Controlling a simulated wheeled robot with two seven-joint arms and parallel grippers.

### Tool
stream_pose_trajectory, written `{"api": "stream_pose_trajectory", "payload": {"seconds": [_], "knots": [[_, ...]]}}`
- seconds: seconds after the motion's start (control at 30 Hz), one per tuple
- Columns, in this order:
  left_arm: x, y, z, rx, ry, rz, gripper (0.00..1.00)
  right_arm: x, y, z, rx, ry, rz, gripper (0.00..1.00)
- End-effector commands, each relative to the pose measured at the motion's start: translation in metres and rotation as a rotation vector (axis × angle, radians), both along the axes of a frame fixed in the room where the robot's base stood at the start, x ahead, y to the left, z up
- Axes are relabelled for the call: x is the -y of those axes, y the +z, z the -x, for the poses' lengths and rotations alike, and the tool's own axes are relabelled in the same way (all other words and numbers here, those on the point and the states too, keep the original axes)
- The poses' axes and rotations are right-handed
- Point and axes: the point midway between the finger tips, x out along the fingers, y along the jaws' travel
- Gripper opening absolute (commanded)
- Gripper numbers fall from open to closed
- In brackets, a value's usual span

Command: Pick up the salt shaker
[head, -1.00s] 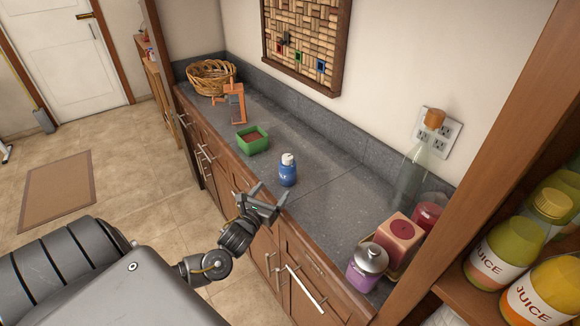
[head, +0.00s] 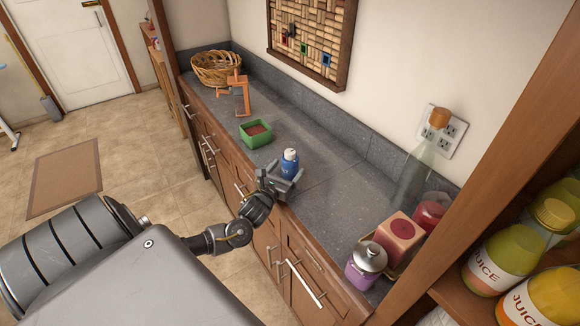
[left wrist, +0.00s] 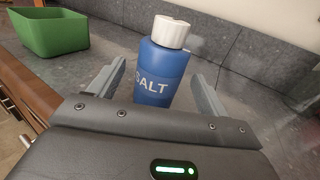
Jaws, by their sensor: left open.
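The salt shaker (head: 290,160) is blue with a white cap and stands upright on the grey counter (head: 335,205). In the left wrist view the salt shaker (left wrist: 160,72) shows the word SALT and stands straight ahead of the gripper. My left gripper (head: 282,178) is open at the counter's front edge, close to the shaker. In the wrist view the fingers of my left gripper (left wrist: 155,88) are to the left and right of the shaker's lower part, with gaps visible. The shaker's base is hidden behind the gripper body. My right gripper is not in view.
A green box (head: 256,133) stands left of the shaker, with an orange stand (head: 240,92) and a wicker basket (head: 217,68) farther back. A purple jar (head: 366,266), a pink box (head: 397,238) and a glass bottle (head: 416,175) stand at the right. The counter between is clear.

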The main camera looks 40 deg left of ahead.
Motion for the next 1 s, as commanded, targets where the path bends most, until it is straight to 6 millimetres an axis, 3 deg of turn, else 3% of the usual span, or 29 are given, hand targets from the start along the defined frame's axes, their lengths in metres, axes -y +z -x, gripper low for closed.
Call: {"api": "stream_pose_trajectory", "payload": {"seconds": [0.3, 0.57, 1.0], "knots": [[-0.009, 0.002, -0.043, 0.001, 0.001, 0.001, 0.77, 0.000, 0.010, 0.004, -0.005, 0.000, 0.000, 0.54], [-0.010, 0.001, -0.045, 0.000, 0.001, 0.001, 0.77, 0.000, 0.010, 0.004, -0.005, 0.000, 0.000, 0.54], [-0.010, 0.001, -0.045, 0.001, 0.001, 0.001, 0.26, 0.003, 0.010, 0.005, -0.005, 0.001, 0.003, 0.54]]}}
